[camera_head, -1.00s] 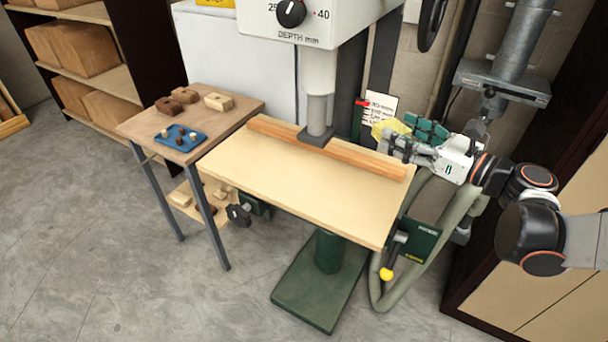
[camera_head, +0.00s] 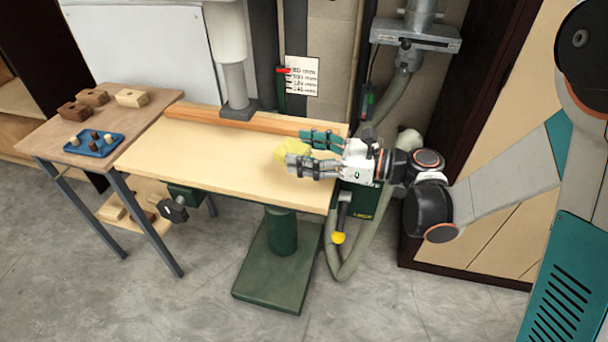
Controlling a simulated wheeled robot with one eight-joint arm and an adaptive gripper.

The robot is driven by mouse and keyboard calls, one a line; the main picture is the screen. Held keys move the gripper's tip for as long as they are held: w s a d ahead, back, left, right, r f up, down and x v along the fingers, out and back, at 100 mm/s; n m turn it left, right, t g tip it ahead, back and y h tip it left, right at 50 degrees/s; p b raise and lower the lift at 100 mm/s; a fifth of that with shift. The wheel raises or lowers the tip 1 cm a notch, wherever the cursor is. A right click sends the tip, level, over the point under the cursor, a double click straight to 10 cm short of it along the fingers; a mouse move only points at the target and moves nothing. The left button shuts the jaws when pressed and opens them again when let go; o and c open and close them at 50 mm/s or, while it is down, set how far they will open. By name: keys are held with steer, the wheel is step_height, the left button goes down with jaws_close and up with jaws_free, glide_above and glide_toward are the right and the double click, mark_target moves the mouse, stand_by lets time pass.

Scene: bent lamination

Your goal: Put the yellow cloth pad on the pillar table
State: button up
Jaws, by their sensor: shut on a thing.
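The yellow cloth pad (camera_head: 289,149) is held between the fingers of my gripper (camera_head: 308,153), over the right part of the pillar table (camera_head: 210,160). My gripper is shut on the pad and reaches in from the right, its fingers pointing left. The fingers hide part of the pad. I cannot tell whether the pad touches the tabletop or hangs just above it. The pale wooden tabletop stands on a green pillar with a green foot plate.
A wooden fence (camera_head: 275,122) runs along the table's back edge under the machine's spindle (camera_head: 236,85). A side table (camera_head: 70,140) at left bears wooden blocks and a blue tray (camera_head: 93,143). A hose (camera_head: 350,260) hangs at the table's right. The tabletop's left and middle are clear.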

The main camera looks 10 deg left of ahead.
mark_target(305, 179)
steer(key=shift+f+b, duration=0.9)
steer(key=shift+f, duration=1.7)
steer(key=shift+f, duration=0.1)
steer(key=o, duration=1)
